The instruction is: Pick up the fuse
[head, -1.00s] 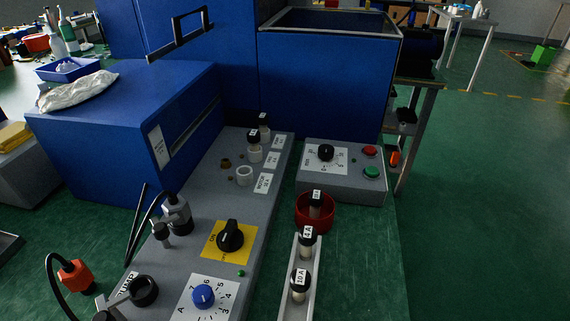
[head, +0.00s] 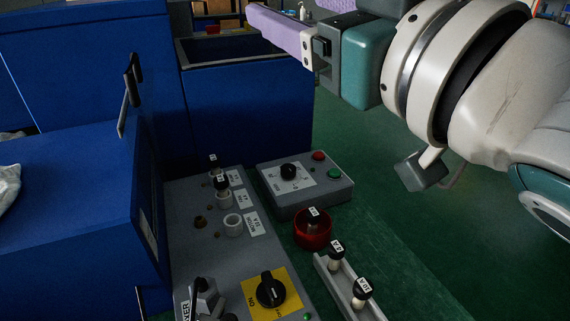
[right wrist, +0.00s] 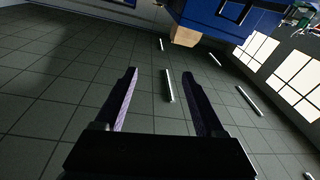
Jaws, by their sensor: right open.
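Several fuses with black caps and white labels are in the head view. One fuse (head: 313,221) stands in a red cup (head: 312,238). Two more, a rear fuse (head: 336,254) and a front fuse (head: 361,292), stand in a pale narrow rail (head: 338,289). Others sit in the grey panel, such as one fuse (head: 221,186). My right gripper (head: 309,22) is at the top of the head view, high above and apart from the fuses. In the right wrist view its purple fingers (right wrist: 158,100) are spread with nothing between them. My left gripper is out of view.
A grey panel (head: 185,244) has an empty white socket (head: 233,225) and a black knob on a yellow plate (head: 287,305). A grey control box (head: 325,195) with red and green buttons stands behind the red cup. Tall blue housings (head: 242,115) rise at left and back.

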